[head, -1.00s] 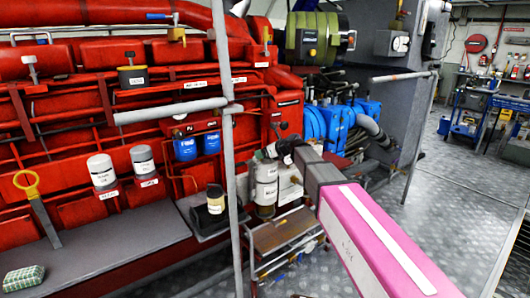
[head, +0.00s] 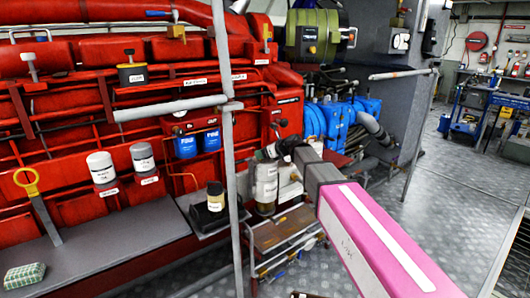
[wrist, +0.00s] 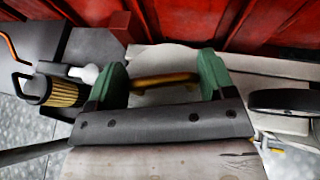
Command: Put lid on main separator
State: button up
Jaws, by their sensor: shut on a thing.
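In the wrist view, my gripper (wrist: 162,82) has its two green fingers on either side of a gold-brown handle (wrist: 165,80). It is shut on this handle, which looks like the lid's handle. A pale flat surface lies below and behind it; I cannot tell whether that is all lid. In the head view, my gripper (head: 270,151) is small and dark, just above a pale grey labelled cylinder (head: 265,184), which may be the main separator. The lid cannot be made out there, and whether it touches the separator is hidden.
A pleated filter (wrist: 62,93) lies at the left of the wrist view. A dark round rim (wrist: 285,102) is at its right. A grey upright post (head: 232,170) stands just left of the cylinder. A low rack (head: 282,240) stands in front. The red engine (head: 80,110) is behind.

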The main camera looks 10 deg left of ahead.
jog(key=o, duration=1.4)
jog(key=v, duration=1.1)
jog(key=s+d+f+n+g+h, duration=0.1)
jog(key=s+d+f+n+h, duration=0.25)
jog(key=d+f+n, duration=0.45)
jog(key=s+d+f+n+g+h, duration=0.1)
jog(key=s+d+f+n+h, duration=0.3)
jog(key=d+f, duration=0.7)
jog(key=s+d+f+n+g+h, duration=0.1)
jog(key=s+d+f+n+h, duration=0.1)
jog(key=s+d+f+n, duration=0.3)
jog(key=s+d+f+n+g+h, duration=0.2)
jog(key=s+d+f+n, duration=0.3)
jog(key=s+d, duration=0.3)
jog(key=d+n, duration=0.1)
jog(key=d, duration=0.2)
jog(key=shift+d+g, duration=0.3)
